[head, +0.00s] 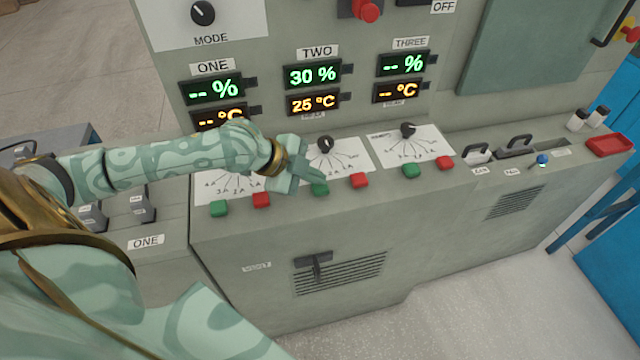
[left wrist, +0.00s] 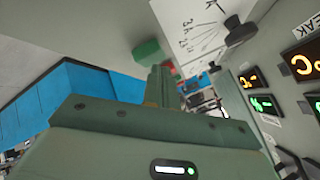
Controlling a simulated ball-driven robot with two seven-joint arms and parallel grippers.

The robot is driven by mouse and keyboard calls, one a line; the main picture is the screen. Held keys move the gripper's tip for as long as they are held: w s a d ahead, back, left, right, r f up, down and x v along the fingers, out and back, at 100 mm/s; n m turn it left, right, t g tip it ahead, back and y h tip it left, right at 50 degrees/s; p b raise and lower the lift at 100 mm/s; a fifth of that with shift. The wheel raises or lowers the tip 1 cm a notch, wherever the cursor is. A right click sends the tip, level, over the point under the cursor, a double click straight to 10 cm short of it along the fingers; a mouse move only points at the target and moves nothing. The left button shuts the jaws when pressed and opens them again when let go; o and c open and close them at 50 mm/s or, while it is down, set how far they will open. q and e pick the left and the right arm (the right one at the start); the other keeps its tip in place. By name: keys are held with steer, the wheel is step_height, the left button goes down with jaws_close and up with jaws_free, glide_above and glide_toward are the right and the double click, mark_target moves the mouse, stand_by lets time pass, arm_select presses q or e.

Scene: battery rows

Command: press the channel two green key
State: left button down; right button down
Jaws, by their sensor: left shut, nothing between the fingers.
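The channel two green key (head: 320,189) sits on the front edge of the console, below the dial under the TWO display (head: 312,76). It also shows in the left wrist view (left wrist: 148,52), just beside the fingers. My left gripper (head: 318,177) is shut and empty, its fingertips right by the key in the head view. In the left wrist view the closed fingers (left wrist: 160,82) point past the key. I cannot tell whether they touch it. The channel two red key (head: 360,181) is to the right. My right gripper is not in view.
The channel two dial (head: 325,144) stands up behind the gripper. Channel one green (head: 219,208) and red (head: 262,200) keys are to the left; channel three green (head: 411,171) and red (head: 445,163) keys are to the right. A vent lever (head: 314,262) juts from the front panel below.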

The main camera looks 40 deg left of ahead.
mark_target(315, 186)
arm_select(q)
steer(key=shift+f, duration=0.45)
stand_by(0.4)
steer(key=shift+r, duration=0.1)
steer(key=shift+r+p, duration=0.75)
steer(key=shift+p, duration=0.05)
step_height(315, 186, up, 5)
steer(key=p, duration=0.5)
steer(key=shift+r, duration=0.1)
stand_by(0.6)
